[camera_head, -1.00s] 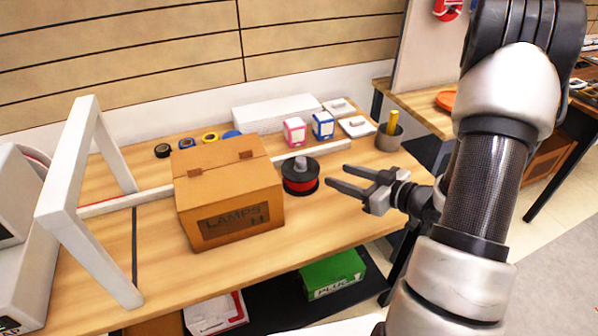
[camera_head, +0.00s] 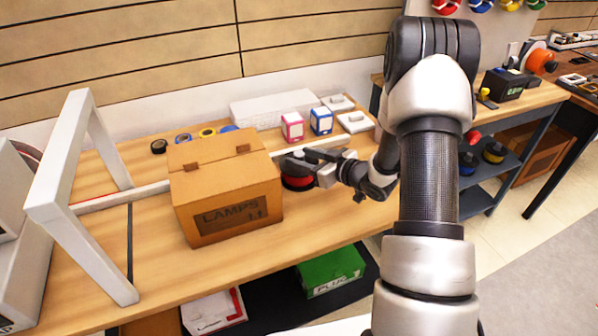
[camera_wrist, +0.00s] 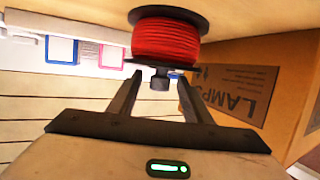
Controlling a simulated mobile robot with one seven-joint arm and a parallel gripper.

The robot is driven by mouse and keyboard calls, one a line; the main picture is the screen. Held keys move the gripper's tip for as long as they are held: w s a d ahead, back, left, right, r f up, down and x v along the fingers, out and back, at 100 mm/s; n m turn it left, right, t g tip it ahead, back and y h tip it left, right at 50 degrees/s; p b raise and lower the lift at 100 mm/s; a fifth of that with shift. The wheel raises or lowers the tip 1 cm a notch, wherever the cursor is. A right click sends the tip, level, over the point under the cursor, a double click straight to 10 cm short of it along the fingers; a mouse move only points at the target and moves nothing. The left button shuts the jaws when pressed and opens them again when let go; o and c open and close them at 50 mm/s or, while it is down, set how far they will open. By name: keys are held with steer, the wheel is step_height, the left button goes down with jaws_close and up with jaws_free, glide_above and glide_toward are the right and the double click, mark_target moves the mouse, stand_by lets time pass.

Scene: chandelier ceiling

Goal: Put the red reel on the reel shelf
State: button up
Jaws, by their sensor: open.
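The red reel (camera_head: 297,182) with dark flanges stands upright on the wooden workbench, right beside the cardboard box. In the wrist view, which looks upside down, the red reel (camera_wrist: 166,42) shows its red winding and a short dark knob on top. My gripper (camera_wrist: 159,80) is open, its two fingers on either side of the knob; I cannot tell whether they touch it. In the head view my gripper (camera_head: 300,160) covers the reel's top. A dark shelf (camera_head: 482,175) under the right-hand bench holds several coloured reels.
The cardboard LAMPS box (camera_head: 225,205) stands close to the left of the reel. Pink (camera_head: 292,126) and blue (camera_head: 321,121) small boxes stand behind it. A white frame (camera_head: 75,190) stands at the left. The bench front (camera_head: 190,275) is clear.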

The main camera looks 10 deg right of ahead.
steer(key=shift+x, duration=0.8)
steer(key=shift+r, duration=0.1)
jaws_close()
stand_by(0.7)
